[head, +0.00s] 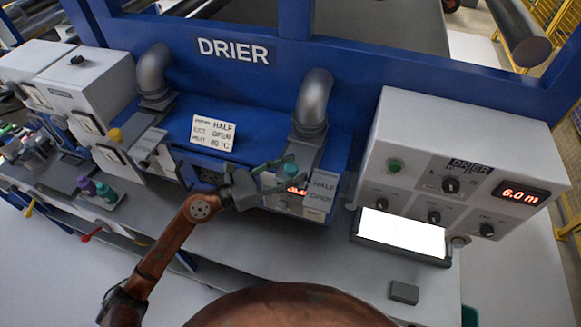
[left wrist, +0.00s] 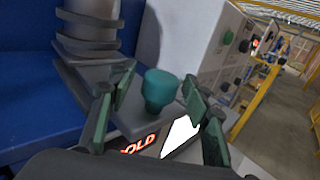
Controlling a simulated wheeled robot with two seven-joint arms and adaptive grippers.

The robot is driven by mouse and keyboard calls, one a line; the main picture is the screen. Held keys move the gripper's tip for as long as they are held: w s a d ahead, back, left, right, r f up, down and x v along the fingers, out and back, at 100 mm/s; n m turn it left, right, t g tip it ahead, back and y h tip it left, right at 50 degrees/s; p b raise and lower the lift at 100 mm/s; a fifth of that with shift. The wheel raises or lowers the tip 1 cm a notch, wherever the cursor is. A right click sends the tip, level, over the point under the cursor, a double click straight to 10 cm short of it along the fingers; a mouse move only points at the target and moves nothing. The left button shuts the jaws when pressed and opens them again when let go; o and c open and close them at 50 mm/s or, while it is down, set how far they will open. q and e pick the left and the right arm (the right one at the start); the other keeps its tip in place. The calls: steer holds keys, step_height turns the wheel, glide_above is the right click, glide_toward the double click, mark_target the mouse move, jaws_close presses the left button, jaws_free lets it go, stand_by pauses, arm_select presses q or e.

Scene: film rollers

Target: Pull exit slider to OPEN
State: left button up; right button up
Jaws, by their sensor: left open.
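The exit slider's teal knob (head: 291,168) stands on a grey plate at the foot of the right duct elbow (head: 314,98) of the blue drier. A plate marked HALF OPEN (head: 320,191) is beside it. My left gripper (head: 276,175) reaches in from the left, with its jaws spread around the knob. In the left wrist view the knob (left wrist: 161,90) sits between the open green-padded fingers (left wrist: 158,82), with visible gaps on both sides. A red display (left wrist: 139,145), partly hidden, shows below the knob. My right gripper is not in view.
A white card (head: 213,131) reads exit HALF OPEN and heat 80 °C.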

arm_select(q)
steer(key=shift+c, duration=0.5)
jaws_close()
